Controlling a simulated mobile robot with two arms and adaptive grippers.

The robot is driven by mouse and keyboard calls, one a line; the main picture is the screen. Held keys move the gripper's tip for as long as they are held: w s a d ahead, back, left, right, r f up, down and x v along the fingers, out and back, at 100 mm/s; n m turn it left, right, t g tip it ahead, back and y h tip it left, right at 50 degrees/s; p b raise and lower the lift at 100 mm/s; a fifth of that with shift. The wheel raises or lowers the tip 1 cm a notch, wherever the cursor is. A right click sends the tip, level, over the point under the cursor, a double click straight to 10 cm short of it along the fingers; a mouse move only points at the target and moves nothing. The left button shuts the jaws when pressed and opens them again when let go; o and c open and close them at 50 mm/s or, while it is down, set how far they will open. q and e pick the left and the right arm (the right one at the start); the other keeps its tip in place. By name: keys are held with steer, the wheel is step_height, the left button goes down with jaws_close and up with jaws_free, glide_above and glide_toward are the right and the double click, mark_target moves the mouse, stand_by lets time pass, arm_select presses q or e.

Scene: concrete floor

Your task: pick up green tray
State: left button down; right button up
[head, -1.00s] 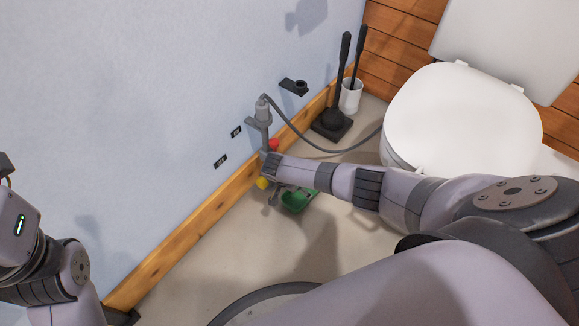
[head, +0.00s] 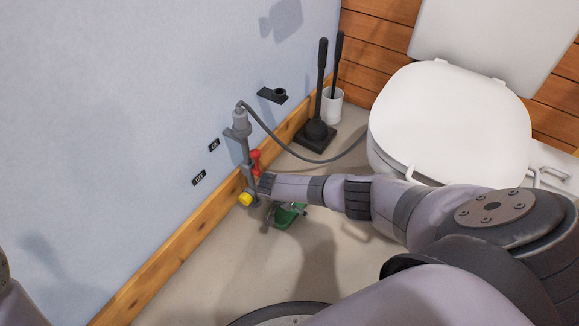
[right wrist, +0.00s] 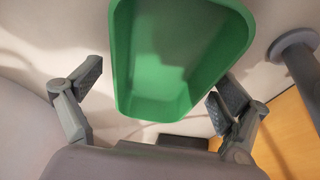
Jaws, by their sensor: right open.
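The green tray (head: 290,215) is low by the floor, close to the wall, partly hidden by my right gripper (head: 276,212) in the head view. In the right wrist view the tray (right wrist: 160,105) is an open, empty box with sloped walls, its far part cut off by the top edge. My right gripper (right wrist: 158,88) is open, with one finger on either side of the tray's near end. Gaps show beside both fingers, so it does not grip the tray. My left gripper is out of view.
A grey pipe (head: 245,150) with a red handle (head: 256,161) and yellow knob (head: 246,199) stands by the wall, close to my right gripper. A hose runs toward the toilet (head: 450,115). The floor in front is clear.

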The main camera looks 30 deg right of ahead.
steer(key=c, duration=1.3)
steer(key=shift+r, duration=0.15)
